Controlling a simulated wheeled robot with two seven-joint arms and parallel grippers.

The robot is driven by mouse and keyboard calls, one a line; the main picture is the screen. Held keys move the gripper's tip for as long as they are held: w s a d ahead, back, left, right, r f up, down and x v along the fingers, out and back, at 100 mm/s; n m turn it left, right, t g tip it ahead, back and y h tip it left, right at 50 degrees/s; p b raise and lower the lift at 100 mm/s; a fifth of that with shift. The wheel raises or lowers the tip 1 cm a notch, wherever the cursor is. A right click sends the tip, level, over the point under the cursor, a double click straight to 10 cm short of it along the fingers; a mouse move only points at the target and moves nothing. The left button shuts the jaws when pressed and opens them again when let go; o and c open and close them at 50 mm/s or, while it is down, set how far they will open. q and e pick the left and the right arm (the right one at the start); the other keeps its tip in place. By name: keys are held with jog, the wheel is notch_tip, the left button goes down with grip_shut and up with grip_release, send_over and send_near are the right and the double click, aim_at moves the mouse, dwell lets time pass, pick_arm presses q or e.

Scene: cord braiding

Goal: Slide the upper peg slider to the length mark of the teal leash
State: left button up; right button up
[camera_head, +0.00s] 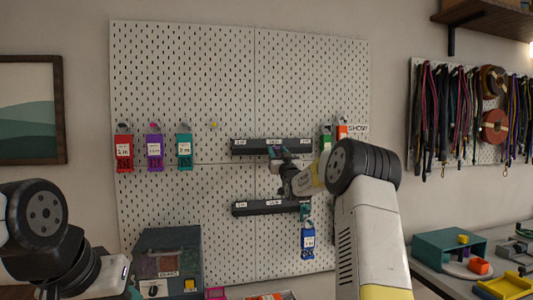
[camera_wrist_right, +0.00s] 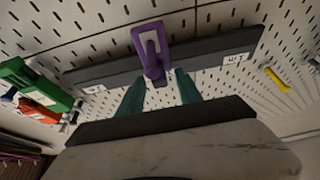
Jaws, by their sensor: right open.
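The upper dark rail (camera_head: 243,146) crosses the middle of the pegboard, with small white labels along it. In the right wrist view the purple peg slider (camera_wrist_right: 152,48) sits on the rail (camera_wrist_right: 212,55). My right gripper (camera_head: 284,157) is at the upper rail. In its wrist view its teal fingers (camera_wrist_right: 160,90) are apart and empty, just below the slider, one to each side. The mark lettering is too small to read surely. A teal tag (camera_head: 184,150) hangs on the left of the pegboard. My left arm shows at the lower left; its gripper is out of view.
A lower rail (camera_head: 252,209) runs below, with a blue tag (camera_head: 308,240) hanging at its right end. Red (camera_head: 123,153) and purple (camera_head: 154,152) tags hang at left. A green item (camera_wrist_right: 32,84) and an orange item (camera_wrist_right: 40,110) are close beside the right gripper.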

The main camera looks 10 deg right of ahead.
jog(key=shift+w+r, duration=0.1)
jog(key=shift+w, duration=0.15)
grip_shut()
jog(key=shift+d, duration=0.1)
dwell(1.2)
